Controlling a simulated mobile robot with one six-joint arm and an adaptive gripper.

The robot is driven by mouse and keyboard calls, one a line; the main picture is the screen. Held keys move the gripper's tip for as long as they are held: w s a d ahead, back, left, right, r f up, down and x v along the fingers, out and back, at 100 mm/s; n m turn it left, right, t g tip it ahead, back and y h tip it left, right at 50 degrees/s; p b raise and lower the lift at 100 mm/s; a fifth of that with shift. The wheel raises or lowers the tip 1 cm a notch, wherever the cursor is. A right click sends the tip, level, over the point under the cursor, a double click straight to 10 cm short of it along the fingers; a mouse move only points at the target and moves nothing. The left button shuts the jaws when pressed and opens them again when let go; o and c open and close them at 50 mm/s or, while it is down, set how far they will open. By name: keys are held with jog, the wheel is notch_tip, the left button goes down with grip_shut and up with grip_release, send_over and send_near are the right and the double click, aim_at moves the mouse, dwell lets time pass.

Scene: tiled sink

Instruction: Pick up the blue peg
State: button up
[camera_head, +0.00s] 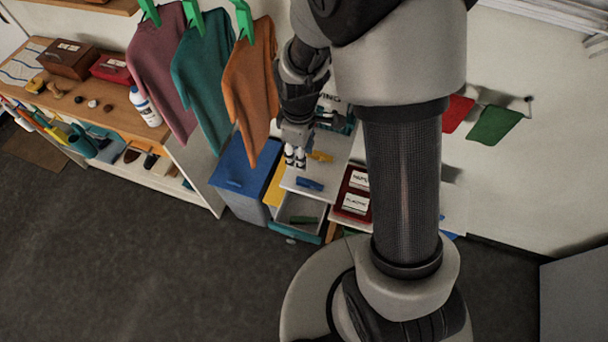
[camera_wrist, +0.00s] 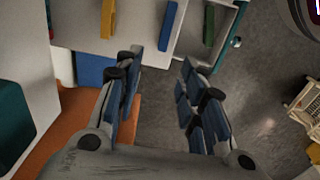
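The blue peg (camera_head: 310,184) lies on a white surface just above an open drawer. It also shows in the wrist view (camera_wrist: 167,27), near the top and right of a yellow peg. My gripper (camera_head: 295,157) is up and left of the blue peg in the head view. In the wrist view my gripper (camera_wrist: 158,62) has its two fingers wide apart, with nothing between them. The blue peg appears beyond the fingertips and is not touched as far as I can see.
The yellow peg (camera_head: 320,157) lies behind the blue one. A green peg (camera_head: 303,220) lies inside the open drawer (camera_head: 306,238). A red tray (camera_head: 345,214) with labelled cards stands right. A blue bin (camera_head: 238,180) stands left. Shirts, including an orange one (camera_head: 252,88), hang close to my gripper.

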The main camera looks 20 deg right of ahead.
send_over(300, 179)
jog(key=f, duration=0.6)
jog(key=shift+w+d+f, duration=0.15)
jog(key=shift+w, duration=0.1)
jog(key=f, duration=0.4)
jog(key=shift+s+a+f, duration=0.15)
jog(key=shift+s+a, duration=0.05)
jog(key=shift+s, duration=0.05)
jog(key=shift+f, duration=0.5)
jog(key=shift+c, duration=0.4)
grip_shut()
